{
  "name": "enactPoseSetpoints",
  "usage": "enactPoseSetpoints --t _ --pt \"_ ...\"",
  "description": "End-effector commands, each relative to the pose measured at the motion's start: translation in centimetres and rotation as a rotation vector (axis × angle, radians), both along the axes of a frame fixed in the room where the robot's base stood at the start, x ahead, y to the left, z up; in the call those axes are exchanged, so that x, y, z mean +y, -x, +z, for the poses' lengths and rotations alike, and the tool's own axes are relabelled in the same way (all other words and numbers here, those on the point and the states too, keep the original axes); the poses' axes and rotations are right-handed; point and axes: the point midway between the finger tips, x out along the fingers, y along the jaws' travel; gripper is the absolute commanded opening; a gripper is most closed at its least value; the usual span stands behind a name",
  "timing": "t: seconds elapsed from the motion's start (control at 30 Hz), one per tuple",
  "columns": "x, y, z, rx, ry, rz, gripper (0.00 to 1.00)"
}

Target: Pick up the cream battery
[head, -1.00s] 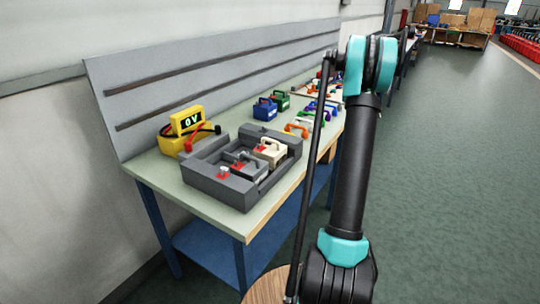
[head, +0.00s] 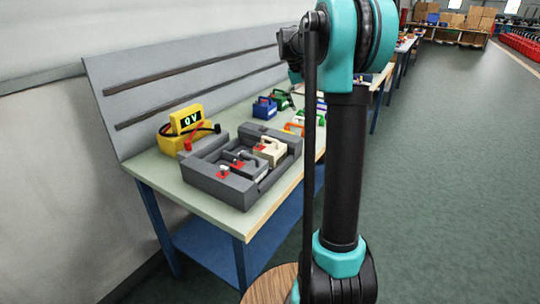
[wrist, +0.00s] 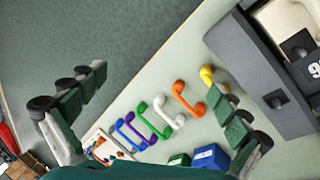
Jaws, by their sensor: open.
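The cream battery (head: 270,151) sits upright in the right part of a dark grey tray (head: 222,186) on the near bench. It has a handle on top. In the wrist view, a cream block (wrist: 285,18), apparently the same battery, is cut off at the top right corner, beside the grey tray wall (wrist: 255,65). My gripper (wrist: 160,80) is open and empty, with its fingers wide apart. It is over the bench area with the coloured handles, to the left of the battery in the wrist view. In the head view my arm hides the gripper.
A yellow meter (head: 185,128) reading "0V" stands behind the tray. Blue (head: 264,108) and green (head: 282,101) boxes stand farther along the bench. Several coloured handles, including an orange one (wrist: 188,100), lie near the tray. A slotted back panel (head: 160,85) lines the bench. The floor at right is clear.

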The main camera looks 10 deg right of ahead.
Motion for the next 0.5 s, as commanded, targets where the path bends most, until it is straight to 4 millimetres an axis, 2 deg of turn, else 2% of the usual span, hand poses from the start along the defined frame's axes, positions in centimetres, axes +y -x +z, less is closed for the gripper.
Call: enactPoseSetpoints --t 0.03,0.1,0.5 --pt "1.6 0.5 0.2 0.03 -0.001 0.122 1.0" --pt "3.4 1.0 0.4 0.077 0.0 0.307 1.0" --pt "13.1 5.4 1.0 0.356 0.078 1.358 1.0"
